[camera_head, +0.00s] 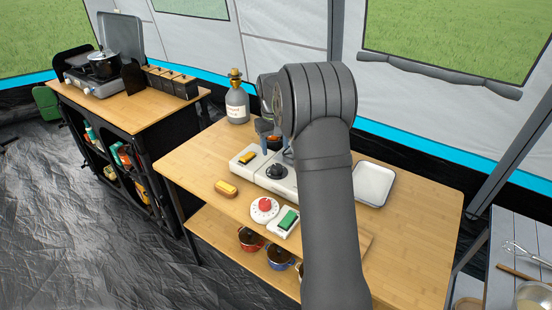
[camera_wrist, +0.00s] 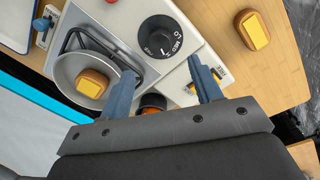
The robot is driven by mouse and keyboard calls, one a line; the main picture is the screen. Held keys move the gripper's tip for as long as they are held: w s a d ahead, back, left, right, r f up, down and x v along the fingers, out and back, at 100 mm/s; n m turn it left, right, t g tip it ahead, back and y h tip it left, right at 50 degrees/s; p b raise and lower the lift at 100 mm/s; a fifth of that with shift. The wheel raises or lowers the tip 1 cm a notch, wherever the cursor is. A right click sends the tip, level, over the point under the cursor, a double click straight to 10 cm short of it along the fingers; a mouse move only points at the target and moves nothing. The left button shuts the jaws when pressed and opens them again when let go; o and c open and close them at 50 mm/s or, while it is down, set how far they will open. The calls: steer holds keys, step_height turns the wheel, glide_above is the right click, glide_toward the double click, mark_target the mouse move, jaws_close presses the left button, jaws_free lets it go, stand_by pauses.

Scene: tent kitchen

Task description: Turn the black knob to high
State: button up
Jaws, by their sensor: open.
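The black knob (camera_wrist: 157,36) sits on the white stove unit (camera_wrist: 199,47), with white markings around its pointer; I cannot tell its exact setting. It also shows in the head view as a dark round knob (camera_head: 277,171) on the white unit on the wooden table. My gripper (camera_wrist: 162,67) is open and empty, with its two blue-grey fingers apart. In the wrist view the knob lies just beyond the fingertips, between their directions, and not between the fingers. In the head view my arm hides much of the gripper and the stove.
A pan (camera_wrist: 65,70) holding a yellow-topped brown piece stands beside the knob. A similar piece (camera_wrist: 252,30) lies on the table. A bottle (camera_head: 237,106), a red dial (camera_head: 265,205), a green-topped switch (camera_head: 288,221) and a white tray (camera_head: 373,184) stand around the stove.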

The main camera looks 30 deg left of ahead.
step_height(320, 180, up, 9)
glide_above(277, 167)
steer(key=shift+s+a+f, duration=0.15)
steer(key=shift+s+a, duration=0.25)
steer(key=f, duration=1.1)
steer(key=w+f, duration=0.1)
steer(key=f, duration=0.5)
steer(key=shift+d+f, duration=0.25)
steer(key=shift+r, duration=0.15)
steer(key=shift+s+f, duration=0.1)
steer(key=shift+f, duration=0.1)
steer(key=shift+r+m, duration=0.1)
steer(key=shift+m, duration=0.7)
steer(key=m, duration=1.2)
steer(key=shift+g, duration=0.4)
stand_by(0.4)
